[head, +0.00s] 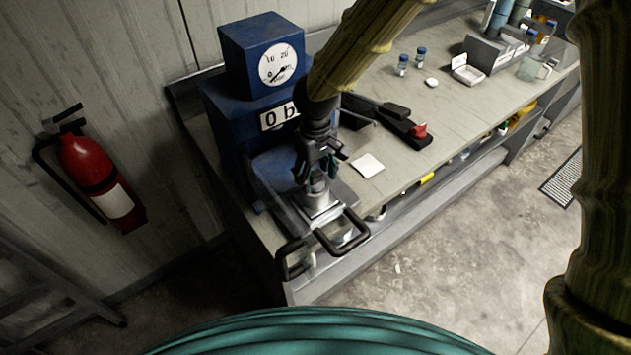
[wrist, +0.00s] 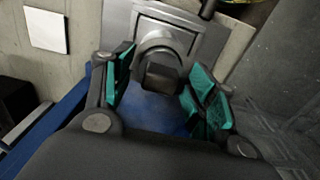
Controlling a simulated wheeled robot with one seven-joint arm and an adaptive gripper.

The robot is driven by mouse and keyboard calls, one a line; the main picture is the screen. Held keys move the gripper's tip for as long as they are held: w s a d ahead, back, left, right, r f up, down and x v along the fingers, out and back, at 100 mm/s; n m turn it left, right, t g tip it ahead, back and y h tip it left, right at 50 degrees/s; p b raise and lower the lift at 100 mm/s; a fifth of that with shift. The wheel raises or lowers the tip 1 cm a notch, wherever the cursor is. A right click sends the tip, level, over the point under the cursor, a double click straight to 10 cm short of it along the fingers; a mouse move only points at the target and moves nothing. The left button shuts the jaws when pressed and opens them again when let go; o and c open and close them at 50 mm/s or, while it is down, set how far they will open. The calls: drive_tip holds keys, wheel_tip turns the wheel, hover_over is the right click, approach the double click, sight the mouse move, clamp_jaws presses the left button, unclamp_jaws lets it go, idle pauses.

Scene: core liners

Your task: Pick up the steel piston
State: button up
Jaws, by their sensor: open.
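The steel piston (head: 318,202) appears as a short grey cylinder on the steel plate of the blue press. It stands at the press's front, partly covered by my gripper. In the wrist view a rounded steel piece (wrist: 163,38), which looks like the piston, sits on the plate. A dark square block (wrist: 161,78) shows in front of it; I cannot tell what it is. My gripper (head: 318,178) points down just above the piston. In the wrist view its teal-padded fingers (wrist: 162,88) are apart, one either side of the dark block. I see no grip on anything.
The blue press (head: 245,130) with a dial stands close behind my gripper. Black handles (head: 322,242) stick out at the plate's front. A white square (head: 367,165) and a black tool with a red part (head: 419,131) lie rightward on the bench (head: 455,108).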

clamp_jaws()
drive_tip(key=shift+r, duration=0.1)
